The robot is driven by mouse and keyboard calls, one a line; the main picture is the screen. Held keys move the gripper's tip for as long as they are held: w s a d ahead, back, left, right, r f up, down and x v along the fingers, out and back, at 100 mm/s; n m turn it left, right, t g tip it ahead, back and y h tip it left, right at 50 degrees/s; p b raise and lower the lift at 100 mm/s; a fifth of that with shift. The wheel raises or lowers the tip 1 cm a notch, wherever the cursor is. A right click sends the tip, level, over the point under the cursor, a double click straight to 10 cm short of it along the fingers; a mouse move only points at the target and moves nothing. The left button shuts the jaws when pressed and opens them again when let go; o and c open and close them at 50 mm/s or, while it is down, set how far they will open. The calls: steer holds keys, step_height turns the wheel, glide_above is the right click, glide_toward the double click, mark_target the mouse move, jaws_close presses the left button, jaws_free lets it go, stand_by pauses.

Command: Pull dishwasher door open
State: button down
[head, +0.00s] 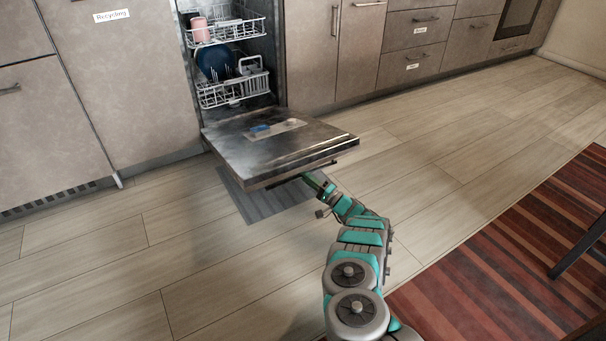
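The dishwasher door (235,147) is folded down, close to level, with its inner face up. A detergent tray with a blue part (261,131) shows on that face. The open dishwasher behind it holds an upper rack (238,27) and a lower rack (232,93) with dishes. My arm reaches from the lower right to the door's front right edge. My gripper (314,180) is at or just under that edge, partly hidden by the door. I cannot tell whether its fingers are open or shut, or whether it touches the door.
Grey-brown cabinets with bar handles line the wall on both sides, one labelled "Recycling" (112,15). A striped red rug (510,260) lies at the right, with a dark furniture leg (580,245) on it. The wooden floor (110,260) left of the door is clear.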

steer(key=shift+f, duration=0.1)
steer(key=c, duration=0.8)
jaws_free()
steer(key=shift+a, duration=0.1)
steer(key=shift+c, duration=0.2)
steer(key=v, duration=0.8)
steer(key=shift+p, duration=0.4)
